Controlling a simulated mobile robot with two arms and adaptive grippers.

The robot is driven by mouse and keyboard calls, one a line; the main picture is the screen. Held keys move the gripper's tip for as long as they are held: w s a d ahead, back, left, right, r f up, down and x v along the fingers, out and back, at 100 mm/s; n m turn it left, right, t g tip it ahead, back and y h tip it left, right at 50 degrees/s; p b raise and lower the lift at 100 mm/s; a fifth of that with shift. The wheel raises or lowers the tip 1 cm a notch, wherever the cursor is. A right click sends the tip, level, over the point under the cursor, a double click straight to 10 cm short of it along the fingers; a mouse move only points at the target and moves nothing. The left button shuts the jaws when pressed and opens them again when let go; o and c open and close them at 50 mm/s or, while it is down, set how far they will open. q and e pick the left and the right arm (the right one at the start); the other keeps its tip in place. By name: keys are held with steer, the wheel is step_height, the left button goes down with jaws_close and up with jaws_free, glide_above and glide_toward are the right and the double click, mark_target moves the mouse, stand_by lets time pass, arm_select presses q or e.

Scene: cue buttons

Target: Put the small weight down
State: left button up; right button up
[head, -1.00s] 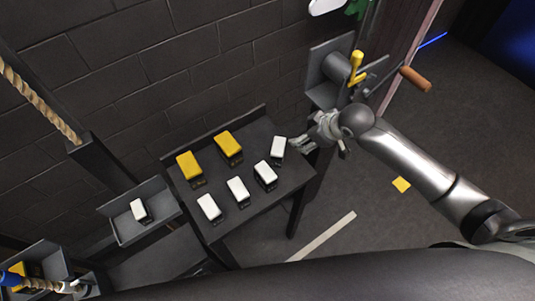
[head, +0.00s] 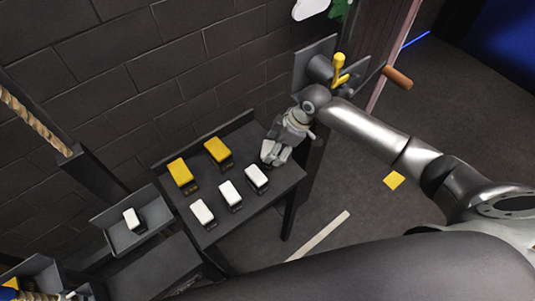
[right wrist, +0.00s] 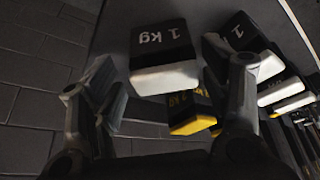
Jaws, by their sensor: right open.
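My right gripper (head: 272,158) is open over the right end of the dark table, at a small white-and-black weight (head: 266,149) that it partly hides. In the right wrist view, a weight marked "1 kg" (right wrist: 164,58) shows ahead between the open fingers (right wrist: 168,98); I cannot tell whether they touch it. Three more white weights (head: 257,178) (head: 230,193) (head: 203,212) stand in a row on the table (head: 262,199). Two larger yellow weights (head: 180,172) (head: 218,150) stand behind them. Another white weight (head: 131,218) sits in a grey tray to the left. My left gripper is not in view.
The grey tray (head: 111,222) is left of the table. A panel with a yellow lever (head: 340,68) and an orange-handled crank (head: 397,77) is close behind my right arm. A brick wall closes off the back. A rope (head: 30,122) hangs at the far left.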

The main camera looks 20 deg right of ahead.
steer(key=x, duration=0.2)
steer(key=p+x, duration=0.1)
steer(key=x, duration=0.1)
steer(key=shift+a+r, duration=0.1)
steer(key=shift+a, duration=0.25)
steer(key=shift+f, duration=0.4)
jaws_close()
steer(key=shift+w+r, duration=0.15)
steer(key=shift+w, duration=0.05)
